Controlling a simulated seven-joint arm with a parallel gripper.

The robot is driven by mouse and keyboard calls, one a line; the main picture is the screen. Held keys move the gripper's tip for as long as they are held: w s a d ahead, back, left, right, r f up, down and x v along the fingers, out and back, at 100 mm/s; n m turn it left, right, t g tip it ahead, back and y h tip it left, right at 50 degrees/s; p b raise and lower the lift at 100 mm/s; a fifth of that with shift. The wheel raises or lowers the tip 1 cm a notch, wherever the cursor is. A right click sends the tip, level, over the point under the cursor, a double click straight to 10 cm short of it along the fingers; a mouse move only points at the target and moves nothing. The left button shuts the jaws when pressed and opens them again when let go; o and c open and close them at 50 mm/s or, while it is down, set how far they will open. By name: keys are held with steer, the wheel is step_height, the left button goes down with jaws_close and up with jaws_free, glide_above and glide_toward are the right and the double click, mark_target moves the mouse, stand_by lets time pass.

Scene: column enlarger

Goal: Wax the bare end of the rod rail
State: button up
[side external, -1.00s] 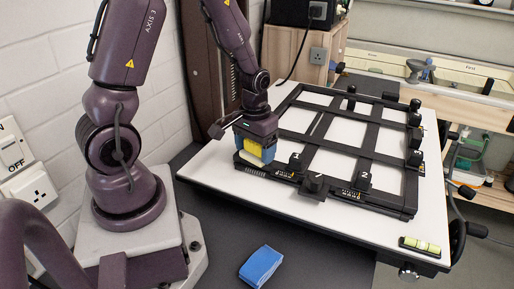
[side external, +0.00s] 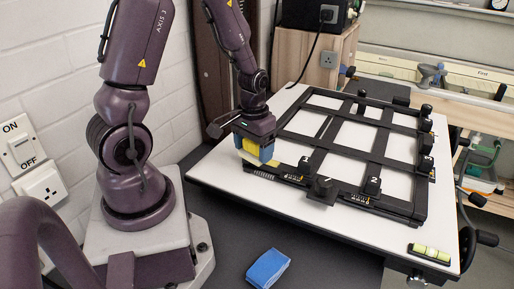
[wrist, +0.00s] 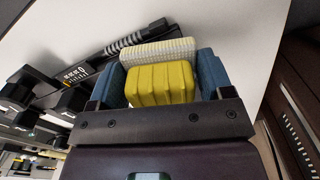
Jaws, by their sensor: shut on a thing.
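My gripper (side external: 255,145) has blue finger pads shut on a yellow ribbed block (wrist: 162,86). A pale, textured pad (wrist: 158,52) lies along the block's far side. The held block (side external: 247,144) is over the near-left corner of the black frame on the white board. In the wrist view a dark rail (wrist: 85,68) with a pale scale runs from the left toward the pad. A grey ribbed rod section (wrist: 126,42) is at its end, close to the pad. I cannot tell whether pad and rod touch. The rail's end is partly hidden in the side view.
The black frame (side external: 320,160) with several black knobs covers much of the white board (side external: 222,173). A blue folded cloth (side external: 267,267) lies on the dark bench in front. A small level (side external: 430,253) sits at the board's near-right corner. A brick wall is behind my arm.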

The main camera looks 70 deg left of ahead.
steer(key=shift+w+a, duration=0.1)
steer(key=shift+w+a, duration=0.5)
steer(key=shift+w, duration=0.05)
steer(key=shift+w+d, duration=0.3)
steer(key=shift+d, duration=0.2)
steer(key=shift+w+d, duration=0.1)
stand_by(0.4)
steer(key=shift+w+d, duration=0.25)
steer(key=shift+d, duration=0.15)
steer(key=shift+w+d, duration=0.35)
steer(key=shift+d, duration=0.1)
